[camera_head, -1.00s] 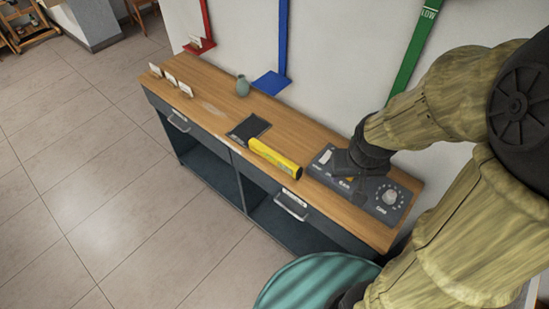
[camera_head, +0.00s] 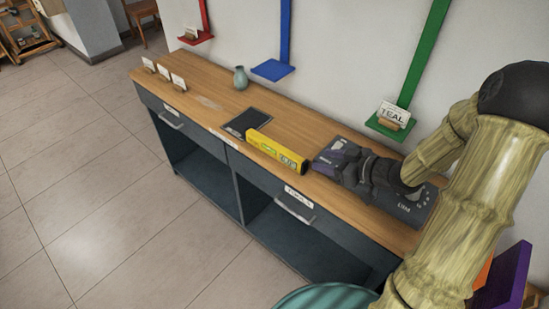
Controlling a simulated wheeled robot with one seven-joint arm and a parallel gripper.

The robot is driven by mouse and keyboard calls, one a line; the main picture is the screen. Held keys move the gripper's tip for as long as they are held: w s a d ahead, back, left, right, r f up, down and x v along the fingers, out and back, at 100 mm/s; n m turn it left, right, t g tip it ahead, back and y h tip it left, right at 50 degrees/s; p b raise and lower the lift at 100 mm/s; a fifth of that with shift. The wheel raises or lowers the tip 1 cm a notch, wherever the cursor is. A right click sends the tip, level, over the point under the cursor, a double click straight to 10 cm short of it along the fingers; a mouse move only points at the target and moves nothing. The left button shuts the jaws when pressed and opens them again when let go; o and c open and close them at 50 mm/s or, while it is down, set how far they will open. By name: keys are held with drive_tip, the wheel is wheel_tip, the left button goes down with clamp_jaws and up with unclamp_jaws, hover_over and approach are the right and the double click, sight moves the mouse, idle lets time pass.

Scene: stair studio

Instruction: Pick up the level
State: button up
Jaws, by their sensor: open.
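The level is a yellow bar (camera_head: 276,150) with dark markings at its right end. It lies on the wooden top of the bench (camera_head: 214,102), near the front edge and beside a dark flat pad. My gripper (camera_head: 328,160) is just right of the level, low over a dark control panel (camera_head: 412,208). Its jaws are open and point left toward the level's right end. A small gap seems to show between them, and nothing is seen in the jaws. My gripper and wrist hide much of the panel.
A dark pad (camera_head: 247,122) lies left of the level, with a grey-green vase (camera_head: 240,78) behind. Small cards (camera_head: 163,72) stand at the bench's left end. Red, blue (camera_head: 273,70) and green (camera_head: 390,125) wall ledges hang behind. A teal round object (camera_head: 330,297) is at the front.

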drive_tip(key=shift+r, duration=0.1)
drive_tip(key=b, duration=0.1)
approach(280, 148)
drive_tip(key=x, duration=0.3)
drive_tip(key=shift+a, duration=0.2)
drive_tip(key=shift+w+a+f, duration=0.25)
drive_tip(key=shift+a+f, duration=0.1)
drive_tip(key=shift+x, duration=2.65)
drive_tip(key=shift+w+d+r, duration=0.15)
drive_tip(key=shift+w, duration=0.05)
clamp_jaws()
